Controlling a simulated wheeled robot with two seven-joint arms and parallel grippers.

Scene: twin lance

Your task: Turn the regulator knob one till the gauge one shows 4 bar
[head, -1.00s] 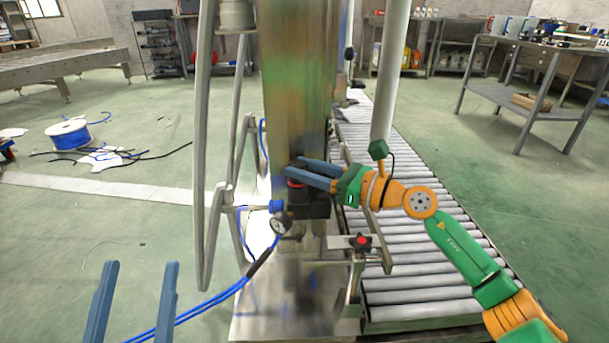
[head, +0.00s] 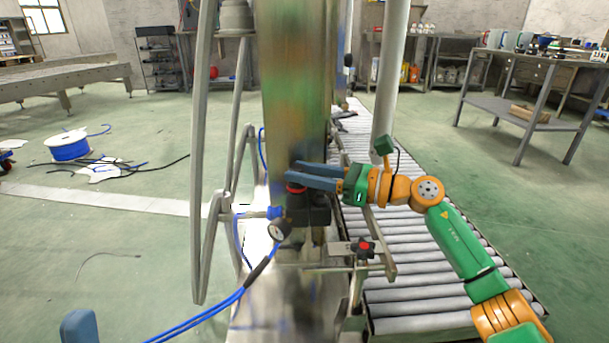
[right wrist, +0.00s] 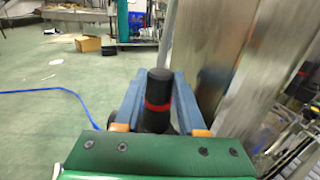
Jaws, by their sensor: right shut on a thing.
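The regulator knob is black with a red ring (head: 296,188) and sits on a black regulator body (head: 308,215) on the front of the steel column. My right gripper (head: 293,170) reaches in from the right and is shut on the knob, with one blue finger on each side. In the right wrist view the knob (right wrist: 158,92) stands between the fingers. The small round gauge (head: 280,230) is below and left of the knob; its needle is too small to read. Only one blue fingertip of my left gripper (head: 80,327) shows at the bottom left.
Blue hoses (head: 215,308) run from the regulator to the lower left. A roller conveyor (head: 430,270) lies to the right. A bracket with a red-topped knob (head: 364,247) is below the right gripper. Bent grey tubes (head: 203,150) stand left of the column.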

